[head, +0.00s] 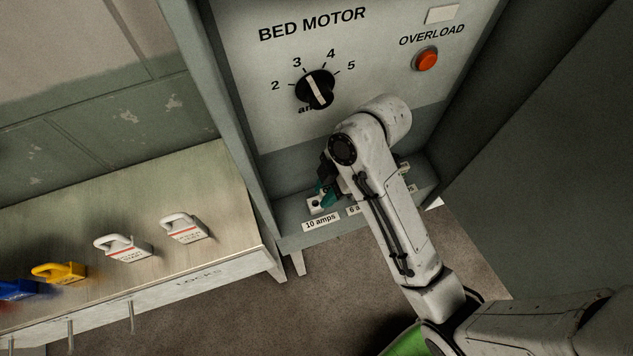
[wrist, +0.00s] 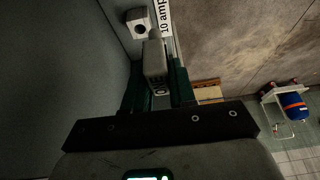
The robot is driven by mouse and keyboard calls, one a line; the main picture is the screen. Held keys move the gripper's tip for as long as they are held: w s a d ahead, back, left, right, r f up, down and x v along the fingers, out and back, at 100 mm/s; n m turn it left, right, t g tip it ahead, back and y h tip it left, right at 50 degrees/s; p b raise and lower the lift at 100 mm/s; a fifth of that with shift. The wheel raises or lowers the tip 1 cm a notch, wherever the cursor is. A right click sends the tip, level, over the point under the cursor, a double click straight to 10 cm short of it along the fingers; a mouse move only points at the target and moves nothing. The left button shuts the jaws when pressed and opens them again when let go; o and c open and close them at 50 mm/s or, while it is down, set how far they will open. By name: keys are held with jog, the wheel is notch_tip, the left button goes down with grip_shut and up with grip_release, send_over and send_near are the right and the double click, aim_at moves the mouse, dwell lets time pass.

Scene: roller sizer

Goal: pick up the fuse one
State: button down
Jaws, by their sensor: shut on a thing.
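My gripper (head: 325,190) is low inside the cabinet, over the shelf near the 10 amps label (head: 321,221); my arm partly hides it. In the wrist view, my gripper (wrist: 157,80) has its two dark green fingers on either side of a small grey block, the fuse (wrist: 155,60), and is shut on it. Small dark lettering shows on the fuse but I cannot read it. A white square block with a dark round hole (wrist: 138,23) is on the shelf just beyond the fuse. I cannot tell whether the fuse still touches the shelf.
The BED MOTOR panel above has a black dial (head: 315,90) and a red overload button (head: 425,59). Cabinet walls stand close on both sides. At left, a bench (head: 190,256) holds white padlocks (head: 123,247), a yellow one (head: 60,272) and a blue one (head: 18,290).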

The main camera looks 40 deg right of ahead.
jog(key=s+d+r+p, duration=0.2)
jog(key=s+d+r, duration=0.2)
jog(key=s, duration=0.5)
jog(key=shift+s+d+r, duration=0.15)
jog(key=shift+s+r, duration=0.1)
jog(key=shift+r, duration=0.6)
